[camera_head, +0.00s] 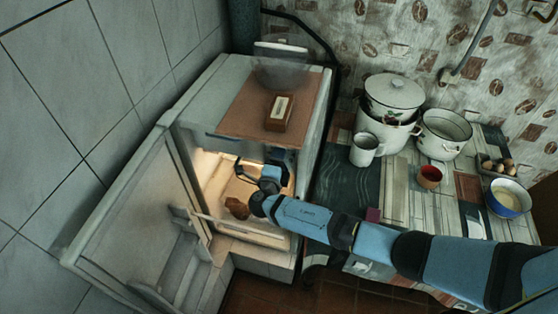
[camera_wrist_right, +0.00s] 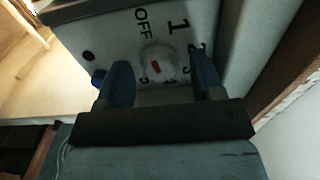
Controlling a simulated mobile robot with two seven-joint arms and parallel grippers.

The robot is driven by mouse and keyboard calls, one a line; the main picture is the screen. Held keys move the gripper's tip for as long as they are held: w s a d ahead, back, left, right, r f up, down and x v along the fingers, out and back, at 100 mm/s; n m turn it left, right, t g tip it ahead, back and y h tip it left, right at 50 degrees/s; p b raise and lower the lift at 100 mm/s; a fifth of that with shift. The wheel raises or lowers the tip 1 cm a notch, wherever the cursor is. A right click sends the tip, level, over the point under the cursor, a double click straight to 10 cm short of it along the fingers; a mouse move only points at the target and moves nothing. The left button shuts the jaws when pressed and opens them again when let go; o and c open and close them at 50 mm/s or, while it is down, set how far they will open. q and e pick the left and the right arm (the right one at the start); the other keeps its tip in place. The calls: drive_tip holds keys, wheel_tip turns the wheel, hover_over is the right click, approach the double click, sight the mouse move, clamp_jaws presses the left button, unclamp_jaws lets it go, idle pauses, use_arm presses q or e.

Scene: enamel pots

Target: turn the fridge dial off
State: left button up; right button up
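The fridge (camera_head: 190,130) stands with its door (camera_head: 140,225) open and its inside lit. My right gripper (camera_head: 249,170) reaches into the fridge's upper part in the head view. In the right wrist view, the pale round dial (camera_wrist_right: 160,68) with a red mark sits on a white panel (camera_wrist_right: 112,38) lettered OFF, 1 and further numbers. The red mark does not line up with OFF. My right fingers are apart, one on each side of the dial; contact cannot be told. The dial cannot be made out in the head view. My left gripper is not in view.
A brown item (camera_head: 236,208) lies inside the fridge below my right gripper. A small box (camera_head: 279,113) rests on the fridge top. The table to the right holds enamel pots (camera_head: 444,133), a white mug (camera_head: 364,150), a red cup (camera_head: 429,177) and a bowl (camera_head: 508,198).

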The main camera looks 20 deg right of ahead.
drive_tip(key=b+v, duration=0.1)
drive_tip(key=v, duration=1.2)
drive_tip(key=shift+s+a+b, duration=0.25)
drive_tip(key=shift+s+b, duration=0.1)
